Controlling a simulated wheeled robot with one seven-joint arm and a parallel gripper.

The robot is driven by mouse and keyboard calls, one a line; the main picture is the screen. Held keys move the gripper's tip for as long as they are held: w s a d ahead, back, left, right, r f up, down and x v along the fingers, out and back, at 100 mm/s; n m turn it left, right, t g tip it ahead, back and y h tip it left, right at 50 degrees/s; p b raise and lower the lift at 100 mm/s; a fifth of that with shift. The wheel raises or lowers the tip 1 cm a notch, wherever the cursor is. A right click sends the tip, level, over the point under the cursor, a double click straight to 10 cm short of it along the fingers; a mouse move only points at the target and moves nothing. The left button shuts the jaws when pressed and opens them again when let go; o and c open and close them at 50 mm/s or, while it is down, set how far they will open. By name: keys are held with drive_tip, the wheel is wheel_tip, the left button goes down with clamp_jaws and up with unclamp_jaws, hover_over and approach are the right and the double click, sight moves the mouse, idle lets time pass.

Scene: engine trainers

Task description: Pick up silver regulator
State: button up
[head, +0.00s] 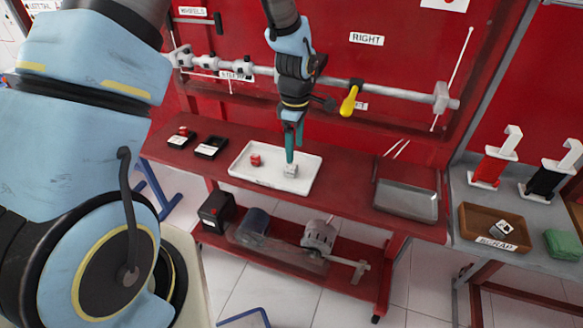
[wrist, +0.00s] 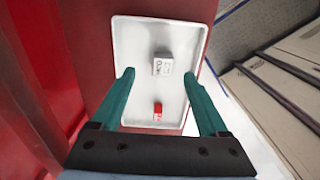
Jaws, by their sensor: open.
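The silver regulator (head: 290,171) is a small grey block on the right part of a white tray (head: 262,182) on the red bench. In the wrist view the silver regulator (wrist: 162,65) lies beyond and between my fingertips, with dark lettering on its side. My gripper (head: 292,150) points down just above it, teal fingers apart. In the wrist view my gripper (wrist: 162,75) is open with nothing between its fingers. I cannot tell the exact height gap. A red block (head: 256,160) sits on the left of the tray; it also shows in the wrist view (wrist: 158,110).
Two small black trays (head: 211,147) stand left on the bench, and a clear grey tray (head: 405,200) lies to the right. A horizontal grey bar (head: 395,94) with a yellow-handled part (head: 349,101) runs behind my arm. A brown bin (head: 493,226) stands on the right table.

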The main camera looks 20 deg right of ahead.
sight(292, 166)
drive_tip(key=f, duration=0.1)
drive_tip(key=f+p, duration=0.1)
drive_tip(key=f, duration=0.1)
drive_tip(key=f+p, duration=0.1)
drive_tip(key=f, duration=0.1)
drive_tip(key=shift+s+a, duration=0.15)
drive_tip(key=shift+a, duration=0.2)
drive_tip(key=shift+f, duration=0.6)
drive_tip(key=shift+c, duration=0.2)
clamp_jaws()
